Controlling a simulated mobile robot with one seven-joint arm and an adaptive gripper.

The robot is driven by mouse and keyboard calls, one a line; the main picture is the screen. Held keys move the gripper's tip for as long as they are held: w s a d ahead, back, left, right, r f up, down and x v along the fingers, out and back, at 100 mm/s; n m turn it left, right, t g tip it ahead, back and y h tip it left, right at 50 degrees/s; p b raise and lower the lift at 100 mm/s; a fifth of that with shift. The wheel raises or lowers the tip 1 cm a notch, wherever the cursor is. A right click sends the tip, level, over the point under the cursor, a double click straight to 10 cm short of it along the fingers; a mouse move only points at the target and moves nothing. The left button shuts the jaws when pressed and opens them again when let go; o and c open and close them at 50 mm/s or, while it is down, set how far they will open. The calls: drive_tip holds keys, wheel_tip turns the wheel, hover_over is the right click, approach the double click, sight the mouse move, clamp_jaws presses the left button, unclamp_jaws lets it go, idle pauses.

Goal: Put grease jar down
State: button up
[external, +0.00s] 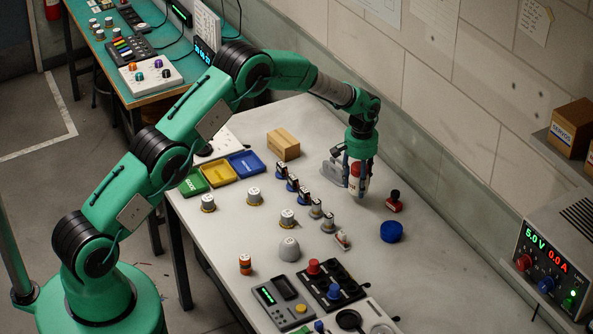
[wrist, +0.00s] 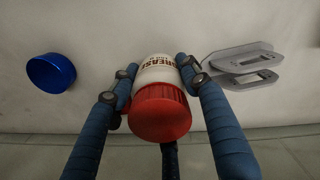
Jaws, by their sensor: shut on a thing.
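The grease jar (wrist: 158,72) is white with brown lettering and a red lid (wrist: 160,112). In the wrist view it sits between the two blue fingers of my gripper (wrist: 157,80), which are shut on its sides. In the external view my gripper (external: 357,176) points down over the far right part of the bench (external: 430,263), with the jar (external: 357,186) between its fingers. The jar's bottom is close to the bench top; I cannot tell whether it touches.
A blue round lid (external: 391,232) and a red-handled stamp (external: 394,201) are right of the jar. Bare bench is free towards the front right.

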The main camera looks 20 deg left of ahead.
sight(359, 166)
drive_tip(key=shift+f, duration=1.85)
drive_tip(key=shift+f, duration=0.1)
drive_tip(key=o, duration=1.4)
wheel_tip(359, 166, up, 12)
drive_tip(key=shift+r, duration=0.1)
